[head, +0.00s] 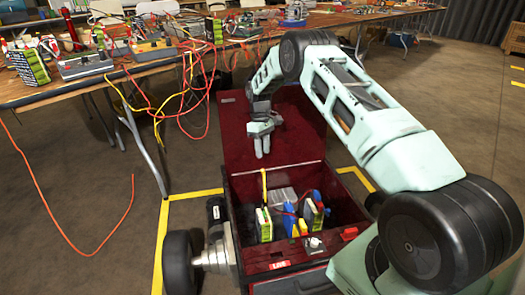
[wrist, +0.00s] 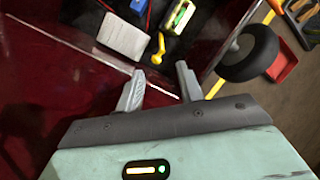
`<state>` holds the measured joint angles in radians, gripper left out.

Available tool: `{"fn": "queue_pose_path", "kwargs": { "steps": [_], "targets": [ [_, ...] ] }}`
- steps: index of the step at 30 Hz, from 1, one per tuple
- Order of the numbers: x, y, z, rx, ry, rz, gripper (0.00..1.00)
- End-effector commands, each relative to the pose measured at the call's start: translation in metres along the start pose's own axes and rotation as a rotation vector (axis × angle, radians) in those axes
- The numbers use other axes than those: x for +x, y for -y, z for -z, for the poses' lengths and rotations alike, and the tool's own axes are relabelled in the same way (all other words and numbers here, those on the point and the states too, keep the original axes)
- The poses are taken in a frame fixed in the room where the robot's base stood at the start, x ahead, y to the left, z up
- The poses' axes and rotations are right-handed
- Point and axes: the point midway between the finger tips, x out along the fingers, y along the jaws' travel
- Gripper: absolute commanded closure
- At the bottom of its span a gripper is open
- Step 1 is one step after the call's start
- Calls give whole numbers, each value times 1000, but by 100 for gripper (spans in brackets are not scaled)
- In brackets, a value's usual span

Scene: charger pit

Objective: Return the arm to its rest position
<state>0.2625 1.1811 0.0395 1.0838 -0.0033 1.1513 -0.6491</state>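My gripper (head: 262,145) hangs fingers-down in front of the raised dark red lid of the red box (head: 240,185), above the box's back part. In the wrist view my gripper (wrist: 159,83) shows two grey fingers spread apart with nothing between them. The arm is stretched out from the right and bends down over the box. Inside the box are a pale grey block (wrist: 124,36), a yellow piece (wrist: 158,49), a green-and-white pack (head: 263,224), blue parts (head: 290,220) and another green-and-white pack (head: 313,213) at the right.
A long wooden table (head: 120,70) behind carries chargers, packs and tangled red and yellow cables (head: 195,80) that hang over its edge. Yellow tape (head: 165,230) marks the floor around the box.

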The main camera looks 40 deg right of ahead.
Motion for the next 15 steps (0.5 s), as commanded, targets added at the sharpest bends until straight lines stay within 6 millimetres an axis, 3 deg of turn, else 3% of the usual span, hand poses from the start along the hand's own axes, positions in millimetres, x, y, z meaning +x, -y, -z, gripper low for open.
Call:
{"fn": "queue_pose_path", "kwargs": {
  "steps": [11, 15],
  "targets": [
    [0, 0, 0, 0, 0, 0, 63],
    [-16, 27, 8, -14, -15, -2, 63]
  ]
}}
